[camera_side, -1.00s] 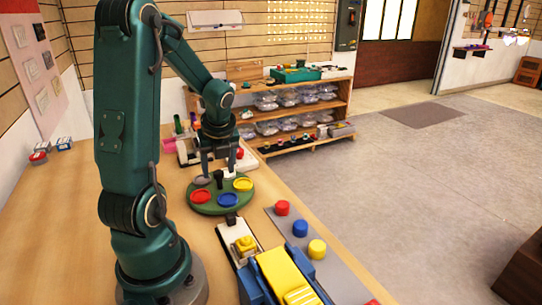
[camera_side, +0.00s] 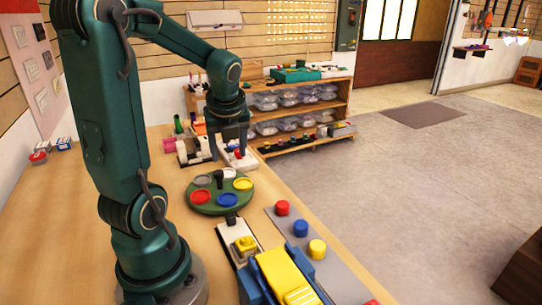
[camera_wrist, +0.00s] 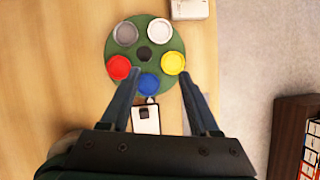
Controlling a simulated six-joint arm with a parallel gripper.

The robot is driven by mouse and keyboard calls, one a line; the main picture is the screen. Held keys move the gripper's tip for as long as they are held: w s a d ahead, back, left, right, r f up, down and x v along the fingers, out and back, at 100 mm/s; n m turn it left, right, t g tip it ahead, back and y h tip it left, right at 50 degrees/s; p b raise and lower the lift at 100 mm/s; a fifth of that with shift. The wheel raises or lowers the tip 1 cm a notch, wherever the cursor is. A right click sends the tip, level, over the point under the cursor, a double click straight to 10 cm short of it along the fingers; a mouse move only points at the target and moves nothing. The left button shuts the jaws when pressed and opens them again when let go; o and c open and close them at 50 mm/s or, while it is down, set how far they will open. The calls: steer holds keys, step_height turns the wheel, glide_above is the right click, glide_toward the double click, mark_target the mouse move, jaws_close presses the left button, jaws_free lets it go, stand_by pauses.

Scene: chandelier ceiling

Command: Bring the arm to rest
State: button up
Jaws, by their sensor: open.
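My gripper (camera_side: 228,156) hangs from the wrist with its two fingers pointing down, above and behind the round green turntable (camera_side: 207,209) in the side view. The fingers are apart with nothing between them. In the wrist view the gripper (camera_wrist: 160,74) shows both fingers spread, and the turntable (camera_wrist: 135,37) lies below. It bears a grey, a white, a yellow, a red and a blue round dish around a black centre.
A yellow and blue machine (camera_side: 284,275) stands at the table's front. Red, blue (camera_side: 300,228) and yellow buttons sit on a grey strip along the right edge. A shelf (camera_side: 301,110) with bagged items stands behind.

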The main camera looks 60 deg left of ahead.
steer(key=w+d+r+n+t+h, duration=0.1)
steer(key=d+r+n+t, duration=0.1)
steer(key=d, duration=0.4)
steer(key=w+d+r+n+t, duration=0.1)
steer(key=d+r+t, duration=0.1)
steer(key=d, duration=0.5)
steer(key=s+d+n+h, duration=0.3)
steer(key=d+n, duration=0.6)
steer(key=n, duration=0.7)
steer(key=shift+s+f+n+h, duration=0.4)
steer(key=shift+s+f, duration=0.05)
steer(key=shift+s, duration=0.75)
steer(key=shift+a, duration=0.1)
steer(key=shift+o, duration=1.1)
